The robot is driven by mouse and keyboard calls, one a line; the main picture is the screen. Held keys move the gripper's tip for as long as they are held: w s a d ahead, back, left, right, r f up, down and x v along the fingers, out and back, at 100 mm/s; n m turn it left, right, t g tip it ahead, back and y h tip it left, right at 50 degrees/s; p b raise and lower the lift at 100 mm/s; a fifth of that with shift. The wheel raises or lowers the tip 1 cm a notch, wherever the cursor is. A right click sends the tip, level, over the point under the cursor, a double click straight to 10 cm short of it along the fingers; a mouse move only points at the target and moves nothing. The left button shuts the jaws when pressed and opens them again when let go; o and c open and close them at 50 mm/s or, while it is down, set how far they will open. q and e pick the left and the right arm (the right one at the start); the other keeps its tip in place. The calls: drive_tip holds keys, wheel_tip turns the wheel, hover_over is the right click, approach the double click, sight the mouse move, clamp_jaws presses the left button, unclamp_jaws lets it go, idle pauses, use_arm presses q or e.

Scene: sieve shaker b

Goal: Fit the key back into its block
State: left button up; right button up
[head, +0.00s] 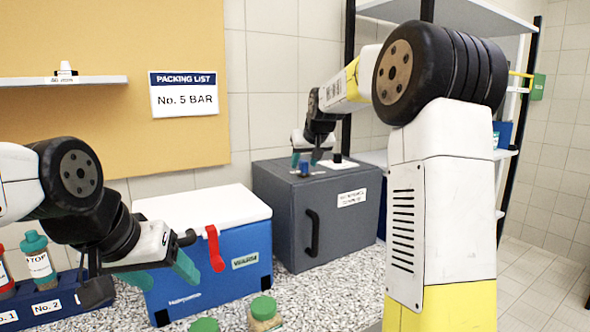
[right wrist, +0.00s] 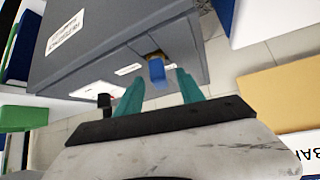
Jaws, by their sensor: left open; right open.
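A small blue piece (head: 304,169), which looks like the key's grip, stands on top of the grey box (head: 275,210). In the right wrist view the blue piece (right wrist: 157,72) has a brass-coloured part (right wrist: 155,55) at its far end; I cannot tell whether it is seated in a block. My right gripper (head: 306,160) is open, its teal fingers on either side of the blue piece. In the right wrist view, gaps show between the blue piece and both fingers (right wrist: 160,84). My left gripper (head: 162,273) is open and empty in front of the blue cooler.
A black knob (head: 337,158) stands on a white plate (head: 350,165) beside the blue piece. The blue cooler (head: 215,272) with a white lid and red latch (head: 214,248) stands left of the grey box. Jars stand in a rack (head: 22,311) at left.

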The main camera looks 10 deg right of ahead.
drive_tip(key=shift+x, duration=1)
drive_tip(key=shift+c, duration=0.3)
clamp_jaws()
drive_tip(key=shift+r, duration=0.15)
drive_tip(key=shift+r, duration=1.65)
drive_tip(key=shift+s+d, duration=0.35)
drive_tip(key=shift+s, duration=0.1)
